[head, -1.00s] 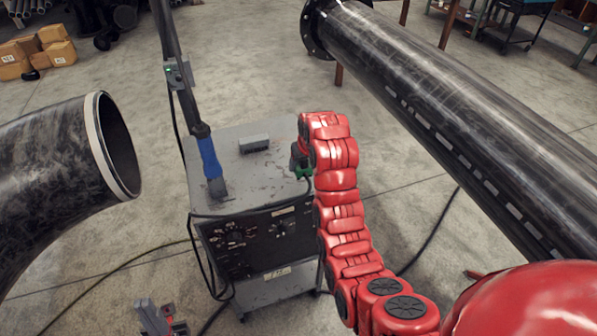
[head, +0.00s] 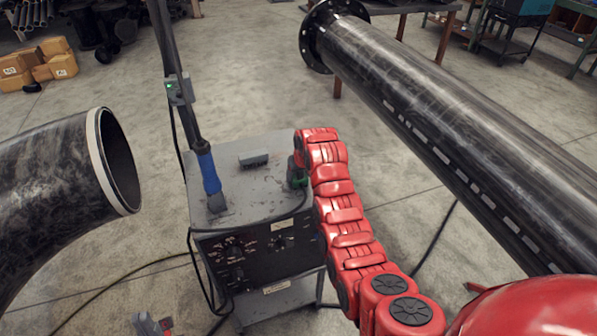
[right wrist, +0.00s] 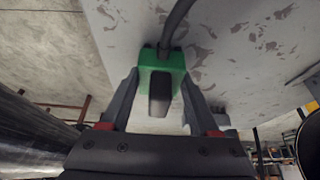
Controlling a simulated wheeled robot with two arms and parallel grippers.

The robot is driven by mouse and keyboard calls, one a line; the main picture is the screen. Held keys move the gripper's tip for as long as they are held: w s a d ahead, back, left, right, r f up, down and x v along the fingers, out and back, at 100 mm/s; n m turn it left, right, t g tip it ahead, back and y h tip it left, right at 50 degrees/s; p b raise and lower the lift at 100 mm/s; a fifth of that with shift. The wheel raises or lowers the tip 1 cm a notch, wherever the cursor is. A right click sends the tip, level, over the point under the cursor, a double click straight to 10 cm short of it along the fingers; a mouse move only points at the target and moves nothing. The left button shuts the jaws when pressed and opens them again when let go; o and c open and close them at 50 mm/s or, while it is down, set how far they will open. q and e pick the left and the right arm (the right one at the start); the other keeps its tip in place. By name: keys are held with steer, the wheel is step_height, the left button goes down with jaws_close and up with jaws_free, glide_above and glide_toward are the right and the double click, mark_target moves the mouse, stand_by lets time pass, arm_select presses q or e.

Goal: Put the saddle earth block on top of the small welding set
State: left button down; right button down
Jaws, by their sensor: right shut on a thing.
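The small welding set (head: 255,245) stands upright left of my right arm, with a scuffed grey top and a black front panel with knobs. My right gripper (head: 297,172) is at the right edge of its top. It is shut on a green block with a dark insert, which I take as the saddle earth block (right wrist: 162,62); a cable leaves its far end. The green block shows against the grey top in the right wrist view; I cannot tell whether it touches. My left gripper (head: 152,325) is partly cut off at the bottom edge, its jaw state unclear.
A small grey block (head: 253,160) and a blue-handled piece (head: 209,175) on a dark pole are on the set's top. A flanged black pipe (head: 450,120) runs along the right, a pipe elbow (head: 60,190) stands at left. Cables lie on the floor.

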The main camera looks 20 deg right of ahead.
steer(key=shift+f, duration=0.1)
steer(key=shift+c, duration=0.6)
jaws_free()
